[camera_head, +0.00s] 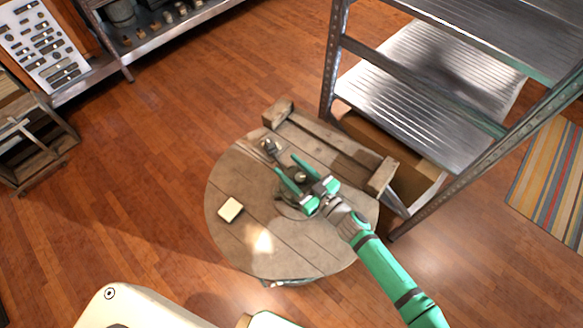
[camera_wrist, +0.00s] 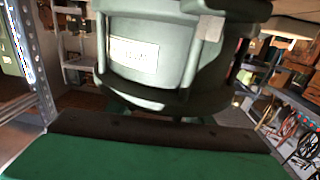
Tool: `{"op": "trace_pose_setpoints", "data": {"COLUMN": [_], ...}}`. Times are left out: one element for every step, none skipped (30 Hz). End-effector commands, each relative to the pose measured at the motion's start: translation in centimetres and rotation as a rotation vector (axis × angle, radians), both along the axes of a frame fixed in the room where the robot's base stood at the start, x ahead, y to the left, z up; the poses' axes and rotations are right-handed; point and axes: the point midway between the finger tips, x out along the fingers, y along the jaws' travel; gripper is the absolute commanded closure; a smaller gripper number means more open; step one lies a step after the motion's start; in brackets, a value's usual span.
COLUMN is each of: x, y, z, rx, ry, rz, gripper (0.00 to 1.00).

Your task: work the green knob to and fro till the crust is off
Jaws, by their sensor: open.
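My gripper (camera_head: 285,164) is open over the round wooden table, its two green fingers spread apart. A small grey-green round piece (camera_head: 300,177) shows between the fingers, on a dark round base; I cannot tell whether the fingers touch it. In the wrist view a large dull green rounded body (camera_wrist: 190,55) with a pale label fills the upper middle, close ahead of my gripper. It may be the green knob or its housing; its lower part is hidden. No crust can be made out.
The round table (camera_head: 240,175) also bears a small cream block (camera_head: 230,210) at left and a small metallic piece (camera_head: 268,145) behind my gripper. A wooden frame (camera_head: 325,140) lies along its back right edge. A metal shelf (camera_head: 430,95) stands close behind. The table's left side is mostly free.

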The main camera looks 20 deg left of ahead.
Motion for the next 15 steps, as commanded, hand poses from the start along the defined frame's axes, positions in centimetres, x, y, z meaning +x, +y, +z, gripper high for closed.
{"op": "trace_pose_setpoints", "data": {"x": [0.00,0.00,0.00,0.00,-0.01,0.01,0.01,0.01,0.02,0.02,0.03,0.03,0.04,0.05,0.06], "y": [-0.02,-0.03,-0.03,-0.03,-0.02,-0.01,-0.01,-0.02,-0.03,-0.05,-0.07,-0.09,-0.11,-0.14,-0.19], "z": [0.00,0.00,0.00,0.01,0.01,0.01,0.01,0.01,0.00,0.01,0.01,0.01,0.01,0.02,0.04], "rx": [0.000,0.000,0.000,0.000,0.000,0.000,0.000,0.000,0.000,0.000,0.000,0.000,0.000,0.001,0.002], "ry": [0.000,0.000,0.000,0.000,0.000,0.000,0.000,0.000,0.000,0.000,0.000,0.000,0.000,0.001,0.000], "rz": [0.000,0.000,0.000,0.000,0.000,0.000,0.000,0.000,0.000,-0.001,-0.002,-0.004,-0.007,-0.011,-0.018], "gripper": [0.54,0.61,0.70,0.78,0.85,0.94,0.95,0.95,0.95,0.95,0.95,0.95,0.95,0.95,0.95]}}
